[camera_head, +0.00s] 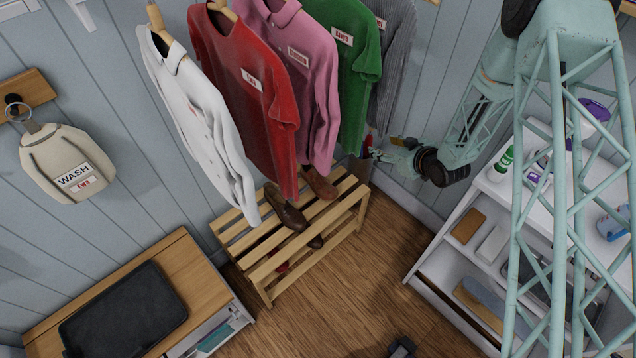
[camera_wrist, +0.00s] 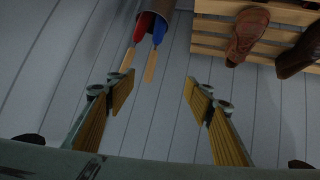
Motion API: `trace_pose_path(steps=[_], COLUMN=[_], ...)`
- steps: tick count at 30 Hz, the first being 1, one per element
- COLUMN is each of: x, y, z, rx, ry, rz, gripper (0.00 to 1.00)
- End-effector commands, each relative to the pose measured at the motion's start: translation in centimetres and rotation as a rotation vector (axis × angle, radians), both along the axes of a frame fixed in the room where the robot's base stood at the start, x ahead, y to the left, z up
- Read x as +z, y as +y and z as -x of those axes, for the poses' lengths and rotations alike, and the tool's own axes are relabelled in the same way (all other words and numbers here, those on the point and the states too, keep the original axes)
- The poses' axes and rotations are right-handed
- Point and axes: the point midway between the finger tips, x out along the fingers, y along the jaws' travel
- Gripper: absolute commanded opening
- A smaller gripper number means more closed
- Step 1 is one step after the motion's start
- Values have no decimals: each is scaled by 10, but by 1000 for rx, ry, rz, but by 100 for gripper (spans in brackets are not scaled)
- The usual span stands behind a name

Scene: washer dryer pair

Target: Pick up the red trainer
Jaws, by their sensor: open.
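A small red patch (camera_head: 282,268), probably the red trainer, shows through the slats at the lower left of the wooden shoe rack (camera_head: 262,277); the slats hide most of it. No red shoe is seen in the wrist view. My gripper (camera_head: 374,154) is beyond the rack's right end, by the wall, well apart from the red patch. In the wrist view, my gripper (camera_wrist: 160,84) has its fingers spread with nothing between them.
A brown shoe (camera_head: 318,184) and a dark shoe (camera_head: 285,210) sit on the rack's top. A bin (camera_wrist: 158,8) holding red and blue handled things stands close to my gripper. Shirts (camera_head: 245,90) hang above the rack. A white shelf unit (camera_head: 455,230) stands right.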

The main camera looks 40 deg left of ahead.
Motion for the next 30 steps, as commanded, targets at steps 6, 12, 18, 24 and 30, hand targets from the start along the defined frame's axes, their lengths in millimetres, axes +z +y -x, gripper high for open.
trace_pose_path(steps=[6,12,18,24,30], x=[-41,-76,-109,-139,-158], y=[24,42,57,69,75], z=[31,60,94,128,153], rx=[55,100,144,183,209], ry=[10,21,34,49,60], rz=[-47,-94,-143,-192,-229], gripper=[48,48,48,48,48])
